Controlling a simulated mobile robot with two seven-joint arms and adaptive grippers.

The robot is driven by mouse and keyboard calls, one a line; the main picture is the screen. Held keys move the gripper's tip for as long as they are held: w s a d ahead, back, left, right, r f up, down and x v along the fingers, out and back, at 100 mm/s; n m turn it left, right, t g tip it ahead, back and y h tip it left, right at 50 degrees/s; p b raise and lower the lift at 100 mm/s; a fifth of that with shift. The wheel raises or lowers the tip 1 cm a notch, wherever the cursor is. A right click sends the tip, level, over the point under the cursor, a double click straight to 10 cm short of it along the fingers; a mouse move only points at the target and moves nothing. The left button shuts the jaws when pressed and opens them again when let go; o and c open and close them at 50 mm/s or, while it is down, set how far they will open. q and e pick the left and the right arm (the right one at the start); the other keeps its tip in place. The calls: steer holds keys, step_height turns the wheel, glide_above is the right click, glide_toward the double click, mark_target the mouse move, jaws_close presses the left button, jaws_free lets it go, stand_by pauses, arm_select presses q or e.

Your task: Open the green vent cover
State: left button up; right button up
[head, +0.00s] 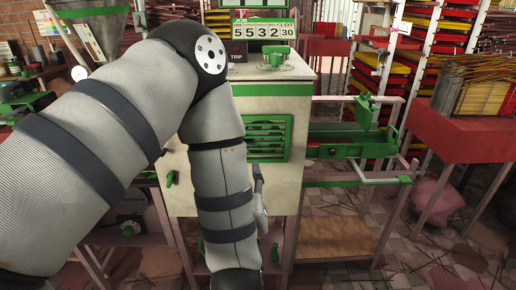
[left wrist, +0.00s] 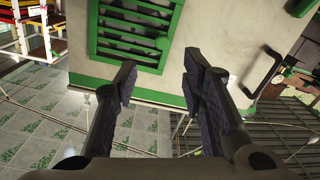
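The green vent cover (head: 271,138) is a slatted panel on the front of a cream machine cabinet (head: 292,190). It looks shut, flat against the front. My left arm hides its left part in the head view. In the left wrist view the vent cover (left wrist: 140,30) is at the top, left of centre, beyond the fingertips. My left gripper (left wrist: 158,72) is open and empty, with its two dark fingers apart below the vent cover and not visibly touching it. In the head view the left gripper (head: 259,195) is mostly hidden behind my arm. My right gripper is not in view.
A black handle (left wrist: 263,74) is on the cabinet at right in the wrist view. A green-railed frame (head: 350,150) adjoins the cabinet on the right. A red table (head: 455,130) and stacked racks stand farther right. Tiled floor (head: 350,215) with scattered sticks shows below.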

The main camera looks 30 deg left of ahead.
mark_target(263, 143)
arm_select(q)
steer(key=b+x, duration=0.1)
steer(key=x, duration=1)
steer(key=shift+f, duration=0.15)
steer(key=shift+s, duration=0.1)
jaws_close()
